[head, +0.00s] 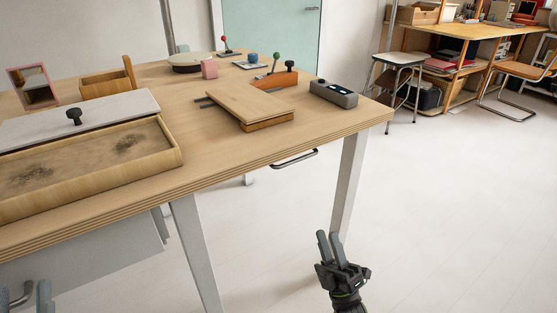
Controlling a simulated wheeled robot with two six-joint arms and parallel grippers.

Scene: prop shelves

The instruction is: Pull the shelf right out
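No part is plainly marked as the shelf. A metal bar handle (294,158) sits under the front edge of the wooden table (225,165); whatever it is fixed to is hidden below the top. A grey unit (95,258) hangs under the table at lower left, with a curved metal handle (20,294) near it. On the top, a flat wooden board (240,100) lies on dark rails. My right gripper (328,235) is at bottom centre, below and right of the bar handle, empty, fingers slightly apart. My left gripper (36,292) shows only fingertips at the bottom left, apart and empty.
A wooden tray (150,155) with a grey lid, a grey box (333,94), a pink block (209,69) and small levers stand on the tabletop. White table legs (197,250) rise below. Open floor (460,210) lies right; a stool (399,60) stands behind.

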